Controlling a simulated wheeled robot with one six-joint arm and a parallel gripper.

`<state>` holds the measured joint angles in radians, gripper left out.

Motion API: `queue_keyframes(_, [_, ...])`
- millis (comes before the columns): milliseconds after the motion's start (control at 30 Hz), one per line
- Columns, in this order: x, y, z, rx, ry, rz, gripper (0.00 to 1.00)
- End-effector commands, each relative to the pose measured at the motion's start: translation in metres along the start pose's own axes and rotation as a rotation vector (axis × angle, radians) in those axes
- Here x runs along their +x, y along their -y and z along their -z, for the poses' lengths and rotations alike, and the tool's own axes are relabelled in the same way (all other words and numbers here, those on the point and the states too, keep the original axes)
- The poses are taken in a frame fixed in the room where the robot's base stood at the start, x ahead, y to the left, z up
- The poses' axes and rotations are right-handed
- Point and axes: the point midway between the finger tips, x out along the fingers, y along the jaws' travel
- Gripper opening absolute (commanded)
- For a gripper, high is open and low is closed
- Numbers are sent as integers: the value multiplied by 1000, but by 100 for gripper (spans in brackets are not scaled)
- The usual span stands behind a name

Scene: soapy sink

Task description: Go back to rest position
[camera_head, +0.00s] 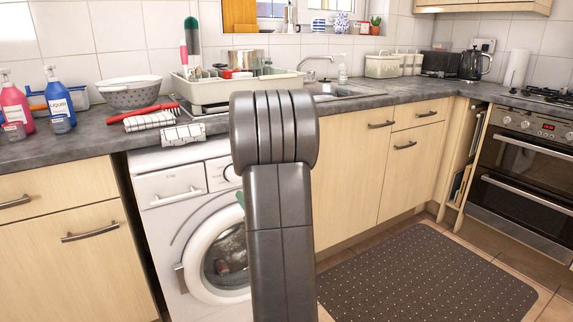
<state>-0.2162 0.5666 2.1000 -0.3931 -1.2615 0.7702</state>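My arm (278,200) stands up in the middle of the head view, its rounded elbow at the level of the worktop. My gripper is not in view, so I cannot see whether it is open or holds anything. The arm hides part of the worktop, the washing machine (172,187) and the cupboard front. The sink (335,91) with its tap is partly visible behind the arm, to the right. A small green patch shows beside the arm at the washing machine; I cannot tell what it is.
A cream dish rack (200,91) holds dishes on the worktop. A red-handled brush (143,112), striped cloth (150,121), colander (130,92) and bottles (58,101) are to the left. A kettle (474,64) and oven (524,170) are right. A dark mat (425,280) covers open floor.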

Motion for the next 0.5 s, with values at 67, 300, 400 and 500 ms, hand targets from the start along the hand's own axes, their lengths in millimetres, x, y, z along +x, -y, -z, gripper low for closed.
queue_keyframes(67, [15,1,-1,-1,0,4,68])
queue_keyframes(300, [63,0,-1,0,-1,4,68])
queue_keyframes(400, [82,1,-1,0,-1,4,68])
queue_keyframes(500, [97,0,-1,0,-1,2,68])
